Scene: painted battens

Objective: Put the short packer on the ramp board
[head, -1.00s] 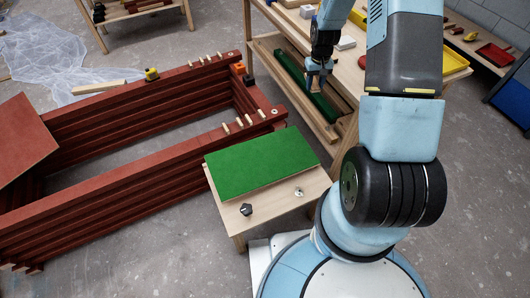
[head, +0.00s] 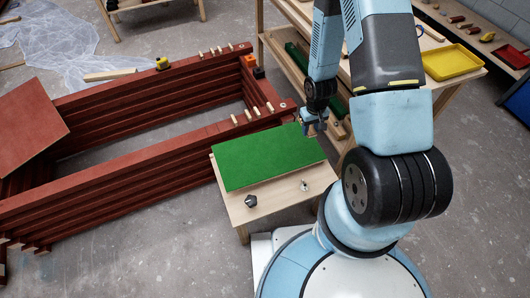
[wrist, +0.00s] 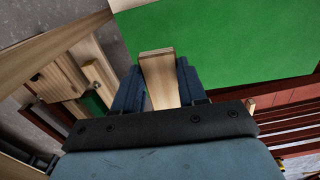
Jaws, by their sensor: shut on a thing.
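My gripper (head: 313,124) is at the right rear corner of the green-topped low table in the head view. In the wrist view my gripper (wrist: 160,92) is shut on a short pale wooden block (wrist: 158,68), which looks like the short packer. The block sticks out past the fingertips, and my fingers hide its sides. In the head view it is too small to make out. A flat red-brown board (head: 24,126) lies tilted against the red batten frame at the far left; it looks like the ramp board.
The green sheet (head: 268,155) on the low table (head: 275,196) is bare; a black knob (head: 250,201) and a metal piece (head: 304,186) lie in front. Stacked red battens (head: 120,168) form a frame, with pale pegs and a yellow tape measure (head: 162,63) on top. A shelf bench (head: 450,82) stands at right.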

